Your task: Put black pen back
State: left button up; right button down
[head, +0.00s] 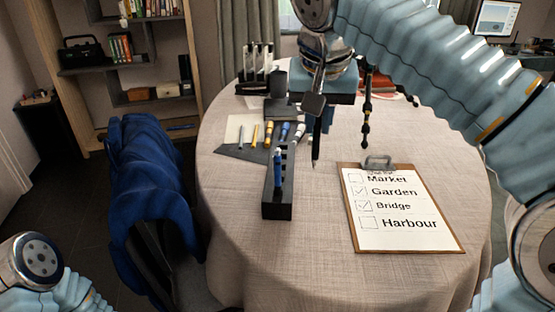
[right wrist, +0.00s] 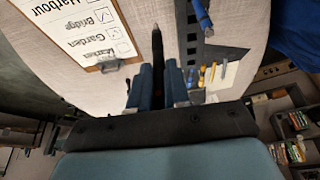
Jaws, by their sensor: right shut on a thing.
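My right gripper (head: 314,104) is shut on the black pen (head: 316,150) and holds it upright, tip down, above the table. In the right wrist view the black pen (right wrist: 157,45) juts out from between the fingers (right wrist: 160,85). A narrow black pen rack (head: 277,211) stands on the table to the left of the pen in the head view. A blue pen (head: 278,168) stands in the rack; other slots look empty. The rack (right wrist: 191,30) and blue pen (right wrist: 202,15) also show in the wrist view. The pen is apart from the rack. My left gripper is out of view.
A clipboard (head: 400,244) with a checklist lies at the right. Several markers, including a yellow one (head: 268,133), lie behind the rack. A black holder (head: 257,88) and dark cup stand farther back. A chair with a blue jacket (head: 150,185) is at the left. The front tablecloth (head: 300,265) is clear.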

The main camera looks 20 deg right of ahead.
jog(key=shift+w+a+f+b, duration=0.2)
jog(key=shift+w+a+f, duration=0.6)
jog(key=shift+w+f, duration=0.75)
jog(key=shift+w+a+f+b, duration=0.15)
jog(key=shift+w+a+f, duration=0.7)
jog(key=shift+f, duration=1.2)
jog(key=shift+w+a+f+b, duration=0.2)
jog(key=shift+w+a+f, duration=0.5)
jog(key=shift+w+f, duration=0.85)
jog(key=shift+s+f, duration=0.2)
jog(key=shift+s, duration=0.05)
jog(key=shift+f, duration=0.2)
jog(key=c, duration=1.1)
grip_release()
jog(key=p+v, duration=0.2)
jog(key=v, duration=1)
jog(key=shift+w+r, duration=0.1)
jog(key=shift+r, duration=0.15)
